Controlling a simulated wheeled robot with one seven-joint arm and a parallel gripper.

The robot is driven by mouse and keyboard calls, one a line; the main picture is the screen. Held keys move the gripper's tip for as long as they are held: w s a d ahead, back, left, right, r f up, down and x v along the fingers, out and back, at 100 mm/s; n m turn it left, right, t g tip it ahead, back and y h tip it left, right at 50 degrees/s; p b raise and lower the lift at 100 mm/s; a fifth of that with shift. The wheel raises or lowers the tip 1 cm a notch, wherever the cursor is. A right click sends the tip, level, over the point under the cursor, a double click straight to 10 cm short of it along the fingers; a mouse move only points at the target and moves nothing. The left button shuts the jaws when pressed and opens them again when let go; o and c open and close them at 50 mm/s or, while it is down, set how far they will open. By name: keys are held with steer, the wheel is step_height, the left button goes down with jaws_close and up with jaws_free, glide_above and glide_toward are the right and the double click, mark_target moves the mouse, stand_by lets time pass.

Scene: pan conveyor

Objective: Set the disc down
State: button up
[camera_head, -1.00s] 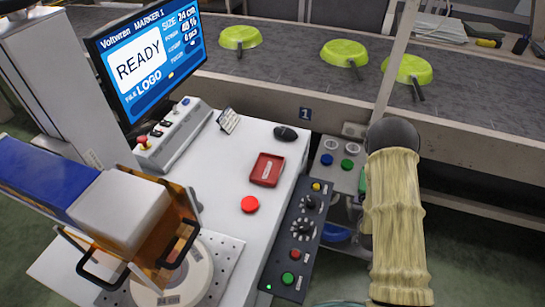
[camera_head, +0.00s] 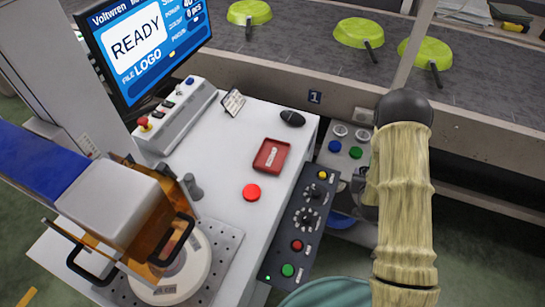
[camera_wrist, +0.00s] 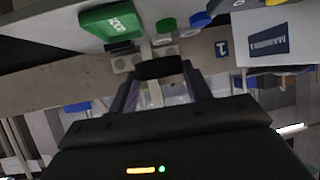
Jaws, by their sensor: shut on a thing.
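My gripper (camera_wrist: 160,72) is shut on a dark, block-like thing (camera_wrist: 160,67) that shows between its fingertips in the wrist view. I cannot tell whether this is part of the disc. In the head view my sleeved arm hides most of the gripper at the right. A pale round disc-shaped piece (camera_head: 172,278) with printed labels lies on the perforated plate (camera_head: 222,262) under the marker at lower left. The marker's orange guard and black handles cover part of it.
The white bench holds a red tray (camera_head: 271,156), a red button (camera_head: 251,192) and a black mouse (camera_head: 292,118). A dark control panel (camera_head: 301,228) runs along its edge. Lime pans (camera_head: 358,33) sit on the conveyor (camera_head: 290,60) behind. A teal rounded surface (camera_head: 330,292) shows at the bottom.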

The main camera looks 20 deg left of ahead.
steer(key=a+r+n+y+b, duration=0.1)
steer(key=a+r+y, duration=0.1)
steer(key=a, duration=0.6)
steer(key=a+r+n+g+y+b, duration=0.1)
steer(key=a+r+n+b, duration=0.1)
steer(key=a+r, duration=0.3)
steer(key=s+a+r+n+y+b, duration=0.1)
steer(key=a+r+n+y, duration=0.1)
steer(key=a, duration=0.8)
steer(key=shift+a+r+y, duration=0.3)
steer(key=shift+a+r, duration=0.05)
steer(key=shift+r, duration=0.35)
step_height(320, 180, up, 5)
steer(key=n+g+y+b, duration=0.1)
steer(key=n+g+y, duration=0.1)
steer(key=n, duration=0.1)
glide_above(274, 160)
steer(key=shift+w+f, duration=0.1)
steer(key=shift+a, duration=0.1)
steer(key=shift+f+b, duration=0.4)
steer(key=shift+f, duration=2.75)
steer(key=shift+f, duration=0.1)
step_height(274, 160, down, 3)
steer(key=shift+f, duration=0.25)
